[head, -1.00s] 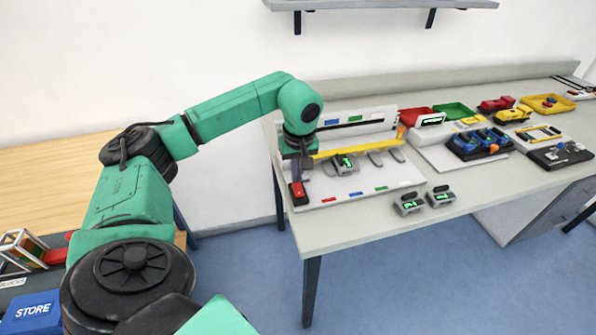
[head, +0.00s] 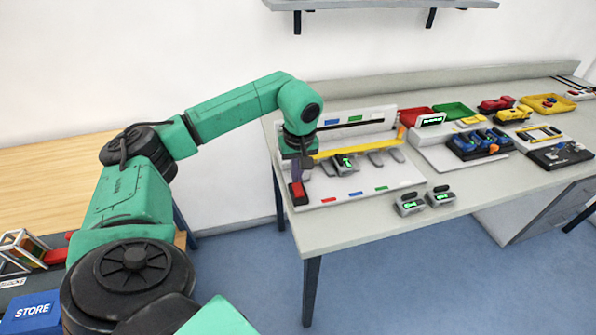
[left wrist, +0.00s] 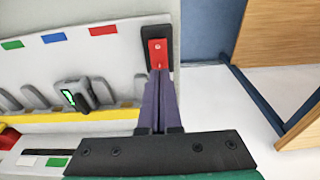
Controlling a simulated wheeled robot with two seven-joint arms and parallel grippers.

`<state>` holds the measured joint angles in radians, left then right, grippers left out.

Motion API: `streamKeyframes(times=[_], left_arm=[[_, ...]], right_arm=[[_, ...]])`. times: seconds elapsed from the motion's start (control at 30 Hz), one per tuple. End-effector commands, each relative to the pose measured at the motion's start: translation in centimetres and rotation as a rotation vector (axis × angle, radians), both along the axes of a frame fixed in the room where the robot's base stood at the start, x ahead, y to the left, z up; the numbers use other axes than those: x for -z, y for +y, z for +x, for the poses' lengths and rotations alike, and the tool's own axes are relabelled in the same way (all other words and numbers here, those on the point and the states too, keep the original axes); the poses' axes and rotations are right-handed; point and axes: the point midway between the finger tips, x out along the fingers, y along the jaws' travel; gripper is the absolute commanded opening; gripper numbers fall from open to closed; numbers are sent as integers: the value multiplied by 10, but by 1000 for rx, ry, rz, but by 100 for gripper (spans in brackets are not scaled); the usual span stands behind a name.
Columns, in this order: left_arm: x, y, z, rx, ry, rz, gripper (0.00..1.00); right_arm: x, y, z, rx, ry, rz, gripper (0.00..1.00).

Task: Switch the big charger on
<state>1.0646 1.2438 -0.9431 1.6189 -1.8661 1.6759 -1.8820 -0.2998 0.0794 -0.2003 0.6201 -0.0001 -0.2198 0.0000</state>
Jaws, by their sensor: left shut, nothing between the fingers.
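The big charger is a white board (head: 330,194) at the table's left end, with a raised back strip, a yellow bar (head: 350,150) and a row of grey bays (head: 382,158). A red switch (head: 298,190) on a black base sits at its front left corner; it also shows in the left wrist view (left wrist: 158,48). My left gripper (head: 297,177) is shut and empty, pointing down at the switch. In the left wrist view its fingertips (left wrist: 158,73) meet the red part's edge; whether they press it I cannot tell. My right gripper is out of view.
One grey device with a green display (head: 346,162) sits in a bay. Two similar devices (head: 410,204) (head: 440,197) stand in front of the board, near the table edge. Trays, toy vehicles and a smaller white unit (head: 430,134) fill the table's right side.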

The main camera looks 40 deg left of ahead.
Motion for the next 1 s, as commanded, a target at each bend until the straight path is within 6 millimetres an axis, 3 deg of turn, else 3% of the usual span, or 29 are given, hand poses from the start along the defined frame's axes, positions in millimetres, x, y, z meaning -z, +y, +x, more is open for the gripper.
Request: streamKeyframes(times=[1.0], left_arm=[[15,0,0,0,0,0,0]], right_arm=[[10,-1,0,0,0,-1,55]])
